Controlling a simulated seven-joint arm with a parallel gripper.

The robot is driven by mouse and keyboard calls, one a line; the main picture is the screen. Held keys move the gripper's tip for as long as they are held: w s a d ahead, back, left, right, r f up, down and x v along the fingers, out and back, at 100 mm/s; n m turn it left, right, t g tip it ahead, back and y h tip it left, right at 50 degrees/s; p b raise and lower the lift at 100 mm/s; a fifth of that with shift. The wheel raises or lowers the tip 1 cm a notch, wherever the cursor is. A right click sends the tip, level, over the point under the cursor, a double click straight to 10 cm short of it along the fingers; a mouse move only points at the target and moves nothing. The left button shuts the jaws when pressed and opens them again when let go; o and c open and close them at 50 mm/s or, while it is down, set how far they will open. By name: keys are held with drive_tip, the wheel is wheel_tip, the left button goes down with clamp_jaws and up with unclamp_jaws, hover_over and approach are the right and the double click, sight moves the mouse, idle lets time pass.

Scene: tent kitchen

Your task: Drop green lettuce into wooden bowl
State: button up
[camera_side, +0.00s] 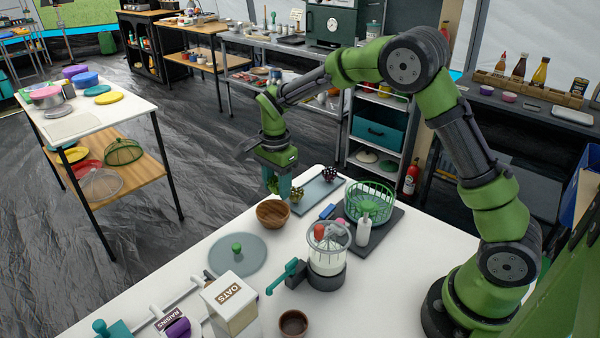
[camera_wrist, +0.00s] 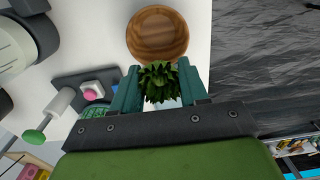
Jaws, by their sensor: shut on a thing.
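My gripper (camera_side: 278,188) points down over the far edge of the white table, just behind the wooden bowl in the side view. In the wrist view its teal fingers (camera_wrist: 158,72) are shut on the green lettuce (camera_wrist: 160,82), a leafy dark green bunch. In the side view the fingers largely hide what they hold. The round brown wooden bowl (camera_side: 273,214) stands upright on the table. It also shows in the wrist view (camera_wrist: 157,35), just beyond the fingertips and lettuce, and looks empty there.
A grey-blue tray (camera_side: 318,188) lies right of my gripper, with a dark purple leafy bunch (camera_side: 331,174) at its far end. A green basket (camera_side: 370,200) and a clear-bowled appliance (camera_side: 327,250) stand further right. A grey disc with a green knob (camera_side: 238,255) lies left of the bowl.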

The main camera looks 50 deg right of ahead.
drive_tip(key=o, duration=0.9)
wheel_tip(320, 180, up, 17)
